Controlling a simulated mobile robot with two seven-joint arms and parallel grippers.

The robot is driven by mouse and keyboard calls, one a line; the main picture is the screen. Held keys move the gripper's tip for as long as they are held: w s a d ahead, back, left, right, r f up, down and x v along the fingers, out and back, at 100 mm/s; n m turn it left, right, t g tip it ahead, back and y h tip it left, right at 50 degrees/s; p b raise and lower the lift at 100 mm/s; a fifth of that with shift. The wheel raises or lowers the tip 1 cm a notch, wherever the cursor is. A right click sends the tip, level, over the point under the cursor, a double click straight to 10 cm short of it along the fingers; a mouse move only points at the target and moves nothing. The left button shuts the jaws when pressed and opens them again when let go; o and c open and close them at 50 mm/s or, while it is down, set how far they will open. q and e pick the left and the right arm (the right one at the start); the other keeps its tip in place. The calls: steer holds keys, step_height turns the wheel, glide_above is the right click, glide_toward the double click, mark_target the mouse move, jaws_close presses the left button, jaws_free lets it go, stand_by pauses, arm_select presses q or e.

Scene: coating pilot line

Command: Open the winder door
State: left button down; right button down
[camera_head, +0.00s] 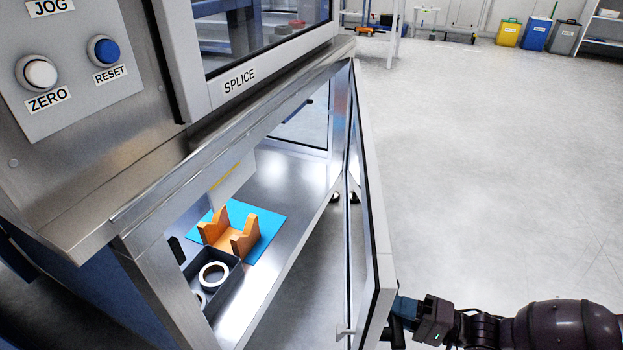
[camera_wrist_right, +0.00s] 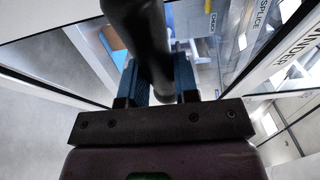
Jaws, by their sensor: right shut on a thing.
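The winder door (camera_head: 372,225) is a pale-framed glazed panel. In the head view it stands swung out from the cabinet opening, with a wide gap between its near edge and the steel frame (camera_head: 190,178). Its far edge meets the cabinet corner. My right gripper (camera_head: 400,318) is at the near outer side of the door. In the right wrist view its blue fingers (camera_wrist_right: 157,82) are closed around the dark bar handle (camera_wrist_right: 140,35). The handle is mostly hidden in the head view. My left gripper is not in view.
Inside, an orange cradle (camera_head: 243,240) stands on a blue mat (camera_head: 271,226), beside a dark tray (camera_head: 228,284) holding white rings. The SPLICE window (camera_head: 262,35) and a button panel (camera_head: 75,100) are above. The floor to the right is clear; bins (camera_head: 535,33) stand far back.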

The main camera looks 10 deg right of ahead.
steer(key=shift+w+r, duration=0.15)
steer(key=s+d+n+g+y, duration=0.1)
steer(key=d, duration=0.8)
steer(key=shift+s+d, duration=0.3)
steer(key=shift+s, duration=0.1)
steer(key=c, duration=0.9)
jaws_free()
steer(key=shift+o, duration=0.6)
steer(key=shift+s+f+g, duration=0.15)
steer(key=shift+f+g, duration=0.1)
steer(key=shift+g, duration=0.05)
